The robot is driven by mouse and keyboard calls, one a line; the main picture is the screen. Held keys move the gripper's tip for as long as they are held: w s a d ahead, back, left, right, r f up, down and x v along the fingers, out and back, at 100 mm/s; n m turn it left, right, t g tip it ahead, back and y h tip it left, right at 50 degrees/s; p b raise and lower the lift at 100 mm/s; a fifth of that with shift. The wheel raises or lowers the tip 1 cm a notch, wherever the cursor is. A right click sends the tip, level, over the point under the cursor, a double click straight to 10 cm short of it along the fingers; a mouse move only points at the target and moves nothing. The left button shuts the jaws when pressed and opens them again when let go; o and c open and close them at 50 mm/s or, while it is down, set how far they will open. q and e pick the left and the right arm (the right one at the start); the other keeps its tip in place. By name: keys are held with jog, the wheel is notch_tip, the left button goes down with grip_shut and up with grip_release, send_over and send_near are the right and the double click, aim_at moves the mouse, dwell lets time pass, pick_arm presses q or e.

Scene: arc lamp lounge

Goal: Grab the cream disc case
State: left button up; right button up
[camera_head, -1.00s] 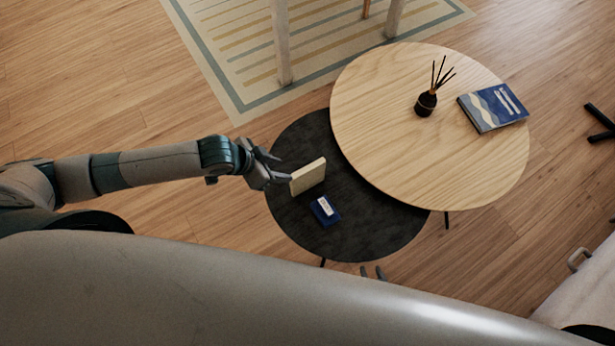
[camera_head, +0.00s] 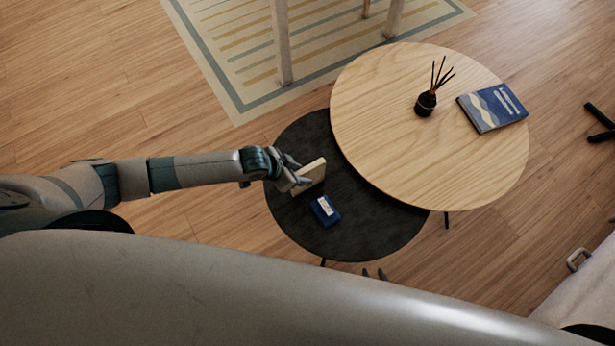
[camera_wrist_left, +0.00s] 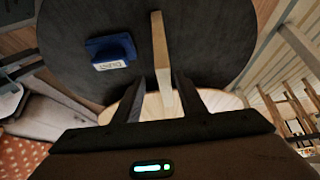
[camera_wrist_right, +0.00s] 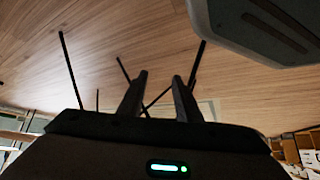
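The cream disc case (camera_head: 312,174) stands upright on its edge on the dark lower round table (camera_head: 355,237). In the left wrist view the case (camera_wrist_left: 159,48) shows as a narrow upright slab, its near end between the fingers. My left gripper (camera_head: 298,171) is at the left end of the case, with one finger on each side. The fingers look spread, and no firm contact can be made out. My right gripper (camera_head: 374,273) is open and empty near the front edge of the dark table, mostly hidden by my body; its fingers (camera_wrist_right: 160,78) show apart in the right wrist view.
The higher light wood table (camera_head: 400,150) overlaps the dark table and holds a dark reed diffuser (camera_head: 426,103) and a blue book (camera_head: 493,107).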

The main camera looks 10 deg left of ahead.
aim_at(315, 171)
jog(key=shift+a, duration=0.25)
jog(key=shift+s, duration=0.15)
pick_arm(q)
jog(key=shift+w+d+f, duration=0.1)
pick_arm(e)
jog(key=shift+s, duration=0.1)
